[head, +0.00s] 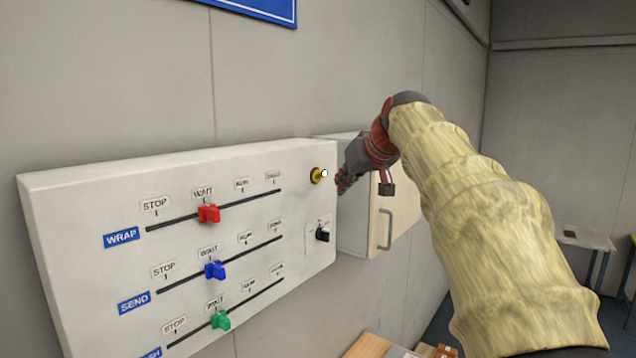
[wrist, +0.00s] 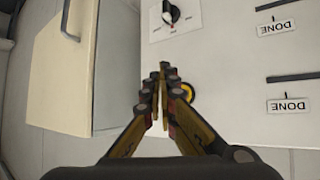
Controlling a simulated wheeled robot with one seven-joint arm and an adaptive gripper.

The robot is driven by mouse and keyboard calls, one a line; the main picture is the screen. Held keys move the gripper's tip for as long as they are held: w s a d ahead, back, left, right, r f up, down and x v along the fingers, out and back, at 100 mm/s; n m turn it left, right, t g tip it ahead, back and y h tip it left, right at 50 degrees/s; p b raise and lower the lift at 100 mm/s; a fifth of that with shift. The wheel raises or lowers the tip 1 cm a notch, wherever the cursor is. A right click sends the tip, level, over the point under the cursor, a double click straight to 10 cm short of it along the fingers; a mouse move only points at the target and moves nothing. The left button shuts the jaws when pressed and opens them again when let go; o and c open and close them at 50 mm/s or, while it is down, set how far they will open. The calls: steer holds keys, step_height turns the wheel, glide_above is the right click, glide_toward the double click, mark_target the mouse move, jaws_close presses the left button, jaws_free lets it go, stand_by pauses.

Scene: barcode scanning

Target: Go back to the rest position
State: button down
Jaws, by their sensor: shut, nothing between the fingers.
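My gripper (head: 343,181) is shut and empty in front of the right end of the white control panel (head: 90,204). In the wrist view my gripper (wrist: 162,72) points at the panel, its fingertips together just beside the yellow-ringed button (wrist: 186,92). In the head view the button (head: 319,175) is a little left of the fingertips. I cannot tell whether the fingers touch the panel. My arm, in a pale yellow sleeve, reaches in from the lower right.
The panel has red (head: 209,214), blue (head: 215,270) and green (head: 220,320) sliders and a black knob (head: 322,235). A small table (head: 584,238) is far right.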

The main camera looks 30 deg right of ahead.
steer(key=shift+s+d, duration=0.3)
steer(key=shift+s, duration=0.45)
steer(key=s+a+f+m+g+b, duration=0.1)
steer(key=s+f+m, duration=0.1)
steer(key=f, duration=0.7)
steer(key=s+a+f+m+g+b, duration=0.1)
steer(key=s+f+g+b, duration=0.15)
steer(key=f, duration=0.65)
steer(key=s+a+f+n+b, duration=0.1)
steer(key=s+a+f+b, duration=0.6)
steer(key=f, duration=0.7)
steer(key=s+a+f+n+g+y+b, duration=0.1)
steer(key=s+a+f+n+b, duration=0.1)
steer(key=s+a+f+b, duration=0.6)
steer(key=s+a+f+n+y+b, duration=0.1)
steer(key=s+a+f+b, duration=0.6)
steer(key=f, duration=1.5)
steer(key=shift+s+a+f+n+b, duration=0.2)
steer(key=shift+s+a+n+b, duration=0.3)
steer(key=shift+a, duration=2.25)
